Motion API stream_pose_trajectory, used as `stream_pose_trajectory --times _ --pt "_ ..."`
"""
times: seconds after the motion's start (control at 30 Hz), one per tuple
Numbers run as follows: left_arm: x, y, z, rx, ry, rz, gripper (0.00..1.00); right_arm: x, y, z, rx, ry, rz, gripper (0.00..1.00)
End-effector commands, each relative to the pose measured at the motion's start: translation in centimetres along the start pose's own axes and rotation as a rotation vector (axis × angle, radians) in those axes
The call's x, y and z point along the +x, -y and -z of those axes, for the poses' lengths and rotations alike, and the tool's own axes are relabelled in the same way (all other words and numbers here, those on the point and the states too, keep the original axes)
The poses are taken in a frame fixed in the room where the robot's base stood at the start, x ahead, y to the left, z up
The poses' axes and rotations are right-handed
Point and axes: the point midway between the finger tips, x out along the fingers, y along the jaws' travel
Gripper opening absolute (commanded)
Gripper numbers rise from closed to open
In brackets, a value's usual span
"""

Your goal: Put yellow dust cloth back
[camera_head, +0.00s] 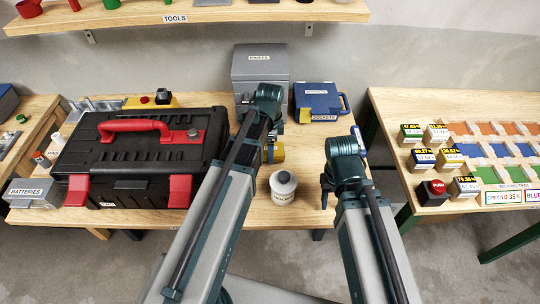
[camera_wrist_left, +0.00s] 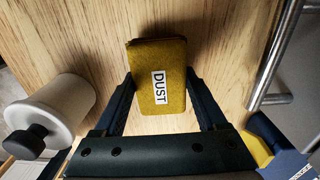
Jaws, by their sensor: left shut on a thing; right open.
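The yellow dust cloth (camera_wrist_left: 160,75) is a folded block with a white DUST label. My left gripper (camera_wrist_left: 163,88) is shut on it, with one dark finger on each side. In the head view the yellow cloth (camera_head: 277,153) shows partly behind my left wrist, over the middle of the wooden table. I cannot tell whether it touches the tabletop. My left gripper is mostly hidden there. My right gripper (camera_head: 358,142) is open and empty near the table's right edge, partly hidden by its own wrist.
A black toolbox (camera_head: 130,150) with red handle and latches fills the table's left. A grey PARTS box (camera_head: 260,65) and blue SOCKETS case (camera_head: 318,100) stand at the back. A tray table (camera_head: 470,140) is right, across a gap.

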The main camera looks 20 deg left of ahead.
Motion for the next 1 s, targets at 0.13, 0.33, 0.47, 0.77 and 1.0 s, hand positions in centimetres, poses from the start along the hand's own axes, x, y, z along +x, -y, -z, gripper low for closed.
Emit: stream_pose_trajectory --times 0.13,0.33,0.47,0.77,1.0 --pt "0.80 0.00 0.00 0.000 0.000 0.000 0.29 0.79 0.08 0.05 0.000 0.000 0.000 0.50" --pt "0.69 0.00 0.00 0.000 0.000 0.000 0.29 0.69 0.07 0.04 0.000 0.000 0.000 0.50" --pt "1.16 0.00 0.00 0.000 0.000 0.000 0.29 1.15 0.11 0.07 0.000 0.000 0.000 0.50" --pt "1.12 0.00 0.00 0.000 0.000 0.000 1.00 1.11 0.11 0.07 0.000 0.000 0.000 0.50" --pt "0.90 0.00 0.00 0.000 0.000 0.000 1.00 0.90 0.09 0.05 0.000 0.000 0.000 0.50"
